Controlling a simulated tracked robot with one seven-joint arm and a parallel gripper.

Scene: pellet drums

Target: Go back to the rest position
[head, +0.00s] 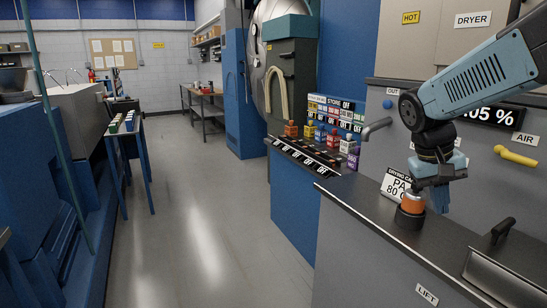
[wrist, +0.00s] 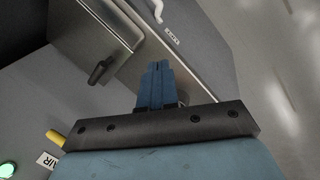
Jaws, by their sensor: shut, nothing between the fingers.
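My gripper (head: 443,208) hangs over the right-hand counter in the head view, its blue fingers pointing down. The fingers are together with nothing between them. In the wrist view the closed blue fingers (wrist: 157,68) show against the grey cabinet and counter. An orange-capped item (head: 412,203) sits in a dark round base on the counter, just left of the fingers in the head view. The gripper does not hold it.
The dark counter (head: 375,208) runs below my arm. A "PA 80" card (head: 396,185) stands behind the orange item. A yellow AIR handle (head: 516,156), a dark LIFT handle (head: 503,231) and a grey lever (head: 377,127) jut out. The floor (head: 205,215) to the left is open.

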